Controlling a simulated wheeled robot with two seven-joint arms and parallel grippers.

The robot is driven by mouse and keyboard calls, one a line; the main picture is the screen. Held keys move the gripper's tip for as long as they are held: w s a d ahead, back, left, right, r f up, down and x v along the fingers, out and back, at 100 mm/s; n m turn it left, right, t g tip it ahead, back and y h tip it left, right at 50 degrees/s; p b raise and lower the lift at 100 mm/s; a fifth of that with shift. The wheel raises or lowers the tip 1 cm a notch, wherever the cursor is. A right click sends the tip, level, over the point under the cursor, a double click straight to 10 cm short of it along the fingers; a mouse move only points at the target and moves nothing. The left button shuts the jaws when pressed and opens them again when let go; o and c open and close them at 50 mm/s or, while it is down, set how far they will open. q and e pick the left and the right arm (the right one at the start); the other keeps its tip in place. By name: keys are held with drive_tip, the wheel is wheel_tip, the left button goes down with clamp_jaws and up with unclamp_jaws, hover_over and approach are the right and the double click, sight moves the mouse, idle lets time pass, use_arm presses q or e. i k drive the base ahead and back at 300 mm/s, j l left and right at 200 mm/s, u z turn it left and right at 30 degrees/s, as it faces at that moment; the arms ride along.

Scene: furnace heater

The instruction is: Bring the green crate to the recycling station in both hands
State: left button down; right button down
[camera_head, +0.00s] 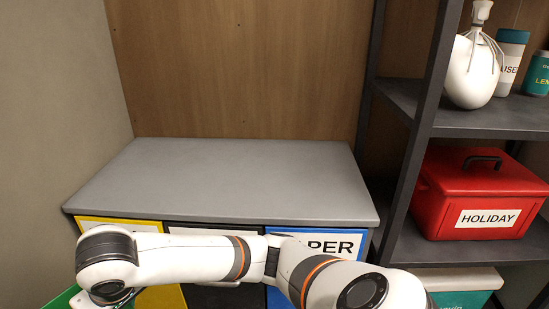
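A green edge (62,300), which looks like part of the green crate, shows at the bottom left; the rest is cut off by the frame or hidden behind my white arm links. The recycling station stands straight ahead, with a bare grey top (225,180).
A dark shelf rack (405,180) stands at the right, close to the station. It holds a red box (480,190) labelled "HOLIDAY", a white vessel with a whisk (472,75), canisters (512,50) and a teal container (462,285). A plain wall (60,120) bounds the left.

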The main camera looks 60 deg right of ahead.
sight(258, 174)
drive_tip(key=j+z, duration=0.15)
drive_tip(key=z, duration=0.3)
drive_tip(key=j+z, duration=0.1)
drive_tip(key=z, duration=0.35)
drive_tip(key=k+j+z, duration=0.1)
drive_tip(key=z, duration=0.4)
